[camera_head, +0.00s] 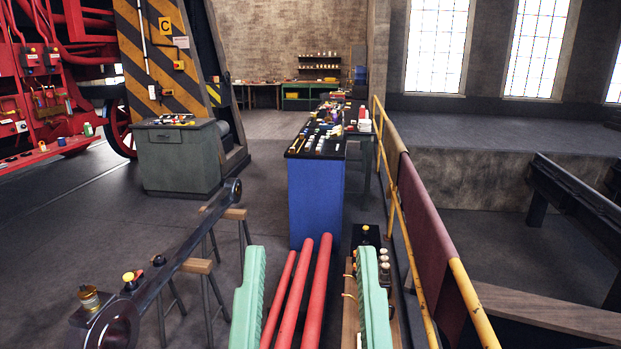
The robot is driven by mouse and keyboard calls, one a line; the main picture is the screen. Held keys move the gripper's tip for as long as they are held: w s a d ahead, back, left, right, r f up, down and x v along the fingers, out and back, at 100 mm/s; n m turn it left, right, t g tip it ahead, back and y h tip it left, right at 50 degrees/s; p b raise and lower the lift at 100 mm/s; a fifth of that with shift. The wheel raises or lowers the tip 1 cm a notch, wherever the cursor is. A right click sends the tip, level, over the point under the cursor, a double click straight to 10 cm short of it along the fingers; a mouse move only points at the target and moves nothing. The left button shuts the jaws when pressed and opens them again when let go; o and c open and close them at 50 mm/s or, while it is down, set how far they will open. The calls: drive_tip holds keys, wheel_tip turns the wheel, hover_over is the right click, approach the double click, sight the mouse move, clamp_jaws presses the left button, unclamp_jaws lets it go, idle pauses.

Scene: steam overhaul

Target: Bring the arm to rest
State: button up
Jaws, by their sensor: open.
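A dark connecting rod (178,257) lies on wooden-topped trestles at left. A blue cabinet (316,203) carries small parts. A yellow railing (392,176) runs along the right. Floor (262,190) is clear beyond the trestles.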

wheel_tip(320, 180, up, 33)
drive_tip(key=p, duration=2.8)
drive_tip(key=shift+w+a, duration=0.15)
drive_tip(key=shift+w, duration=0.05)
